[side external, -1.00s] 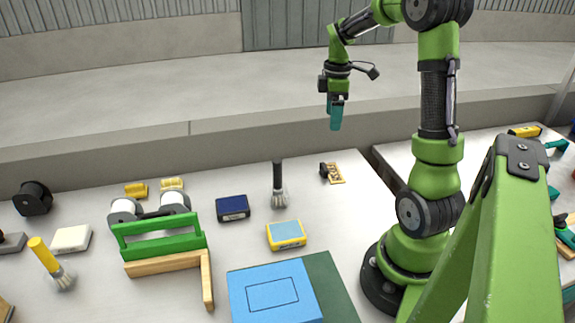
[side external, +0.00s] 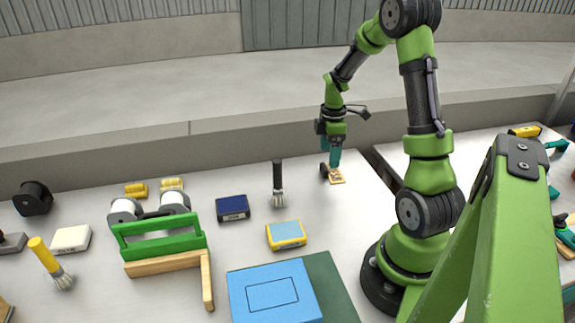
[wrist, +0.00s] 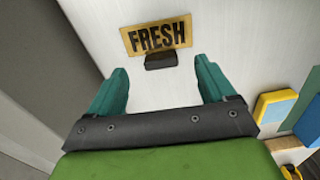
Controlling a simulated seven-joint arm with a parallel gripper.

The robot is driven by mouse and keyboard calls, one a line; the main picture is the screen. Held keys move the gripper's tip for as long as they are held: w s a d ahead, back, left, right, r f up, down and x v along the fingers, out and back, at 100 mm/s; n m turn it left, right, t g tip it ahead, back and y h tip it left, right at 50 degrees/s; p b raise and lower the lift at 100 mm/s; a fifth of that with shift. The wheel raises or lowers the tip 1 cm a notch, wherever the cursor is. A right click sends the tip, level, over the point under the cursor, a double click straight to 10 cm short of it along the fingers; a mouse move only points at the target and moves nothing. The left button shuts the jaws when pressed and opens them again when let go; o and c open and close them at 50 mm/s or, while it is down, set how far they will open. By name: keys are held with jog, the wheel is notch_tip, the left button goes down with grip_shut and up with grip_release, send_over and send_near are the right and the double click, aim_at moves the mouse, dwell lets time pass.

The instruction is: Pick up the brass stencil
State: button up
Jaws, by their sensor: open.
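The brass stencil (wrist: 156,36) is a flat gold plate with the cut-out word FRESH and a small black block handle (wrist: 160,61) at its near edge. In the side external view the stencil (side external: 337,180) lies on the white table at the back, partly hidden by my gripper. My gripper (side external: 332,163) points down just above it with teal fingers. In the wrist view the gripper (wrist: 159,78) is open, its fingers apart on either side of the handle, and nothing is held.
A black-handled brush (side external: 278,185) stands left of the stencil. A navy box (side external: 233,208), a yellow-and-blue box (side external: 286,234) and a green wooden frame (side external: 160,235) lie further left and nearer. A low grey wall (side external: 150,154) runs behind the table.

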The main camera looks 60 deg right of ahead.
aim_at(327, 164)
jog(key=f, duration=0.4)
jog(key=shift+w+a+f, duration=0.15)
jog(key=shift+w+f, duration=0.05)
jog(key=shift+f, duration=0.2)
jog(key=c, duration=1.1)
jog(key=shift+c, duration=0.5)
jog(key=shift+r, duration=0.2)
